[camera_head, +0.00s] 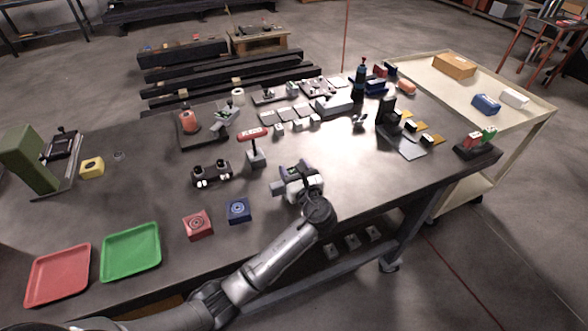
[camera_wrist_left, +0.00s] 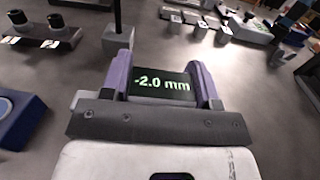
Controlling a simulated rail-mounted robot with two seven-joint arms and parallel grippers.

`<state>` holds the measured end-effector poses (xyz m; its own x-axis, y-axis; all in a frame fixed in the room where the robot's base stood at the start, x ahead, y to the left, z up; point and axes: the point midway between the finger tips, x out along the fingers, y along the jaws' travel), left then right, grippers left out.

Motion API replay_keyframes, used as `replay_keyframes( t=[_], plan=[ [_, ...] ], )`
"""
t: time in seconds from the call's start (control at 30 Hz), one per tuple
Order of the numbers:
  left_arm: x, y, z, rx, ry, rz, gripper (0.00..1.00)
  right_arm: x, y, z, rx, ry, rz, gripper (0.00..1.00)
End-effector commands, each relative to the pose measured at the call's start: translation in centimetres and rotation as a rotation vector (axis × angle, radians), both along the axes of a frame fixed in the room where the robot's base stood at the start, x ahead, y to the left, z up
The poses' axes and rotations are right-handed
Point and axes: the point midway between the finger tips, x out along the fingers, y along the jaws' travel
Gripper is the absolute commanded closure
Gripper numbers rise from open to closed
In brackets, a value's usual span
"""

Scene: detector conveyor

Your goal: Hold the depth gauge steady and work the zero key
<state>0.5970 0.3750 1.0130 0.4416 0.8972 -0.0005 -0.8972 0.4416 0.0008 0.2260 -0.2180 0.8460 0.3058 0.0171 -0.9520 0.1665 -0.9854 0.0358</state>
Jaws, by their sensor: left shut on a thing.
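The depth gauge's dark display (camera_wrist_left: 162,84) shows "-2.0 mm" in green digits in the left wrist view. My left gripper (camera_wrist_left: 161,72) has its two purple fingers on either side of the gauge and is shut on it. In the head view my left gripper (camera_head: 286,180) is low over the middle of the table, right of the black two-knob unit. Gripper and wrist hide most of the gauge there. I cannot make out the zero key. My right gripper is in neither view.
Close by are a red-topped stand (camera_head: 257,158), the black two-knob unit (camera_head: 211,175), a blue button box (camera_head: 238,211) and a red one (camera_head: 198,225). Red (camera_head: 58,275) and green (camera_head: 131,252) trays lie front left.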

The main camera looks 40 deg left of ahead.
Motion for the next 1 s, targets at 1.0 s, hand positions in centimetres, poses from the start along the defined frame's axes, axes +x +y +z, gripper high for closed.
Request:
replay_keyframes(
  t=[1.0],
  plan=[
    [0.00, 0.00, -0.02, 0.000, 0.001, 0.000, 0.82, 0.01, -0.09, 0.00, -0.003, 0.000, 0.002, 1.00]
  ],
)
